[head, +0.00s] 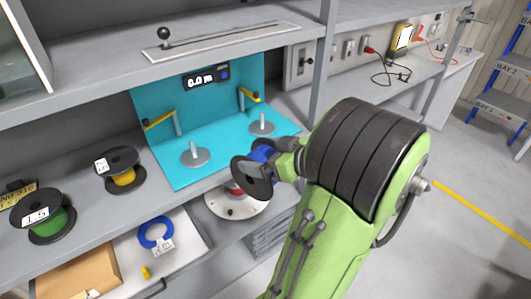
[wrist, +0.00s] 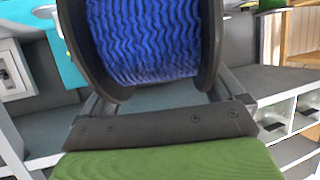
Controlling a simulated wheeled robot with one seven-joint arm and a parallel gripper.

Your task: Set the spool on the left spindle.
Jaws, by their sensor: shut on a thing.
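My gripper (head: 277,158) is shut on a spool with blue cable (head: 262,152) and black flanges. The spool is tilted and held in the air in front of the turquoise panel's front right edge. In the wrist view the blue spool (wrist: 148,40) fills the top, between the fingers. The left spindle (head: 194,154) is a grey disc with a short upright pin, and it is empty. The right spindle (head: 262,125) looks the same and is also empty. The spool is to the right of the left spindle and nearer me, apart from both spindles.
A yellow spool (head: 122,172) and a green spool (head: 45,217) stand on the bench at left. Yellow-handled levers (head: 160,120) rise behind the spindles. A shelf (head: 120,58) hangs above. A white round base (head: 236,205) is below the held spool. An open drawer (head: 180,258) juts out.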

